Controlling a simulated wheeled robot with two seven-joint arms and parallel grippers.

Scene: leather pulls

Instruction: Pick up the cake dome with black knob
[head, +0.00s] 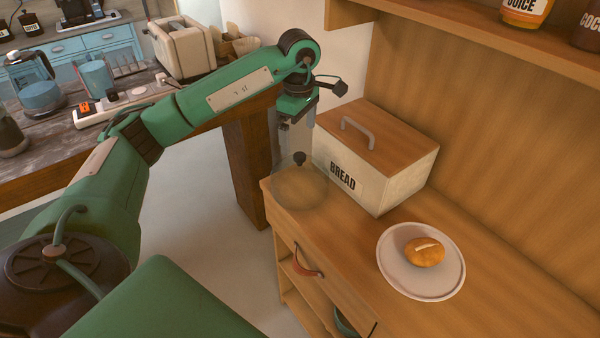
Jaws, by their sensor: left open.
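The cake dome (298,187) is clear, with a black knob (299,158) on top. It stands at the left front corner of the wooden counter, left of the bread box. My left gripper (296,122) points down above the dome, open, with its fingers over the knob and apart from it as far as I can tell. Its fingertips are small and dark in this view. My right gripper is not in view.
The bread box (375,160) with a grey handle stands close to the dome's right. A plate (421,283) with a bread roll (425,252) lies nearer on the counter (345,245). A shelf (460,30) with jars overhangs the back. A drawer with a leather pull (308,262) is below.

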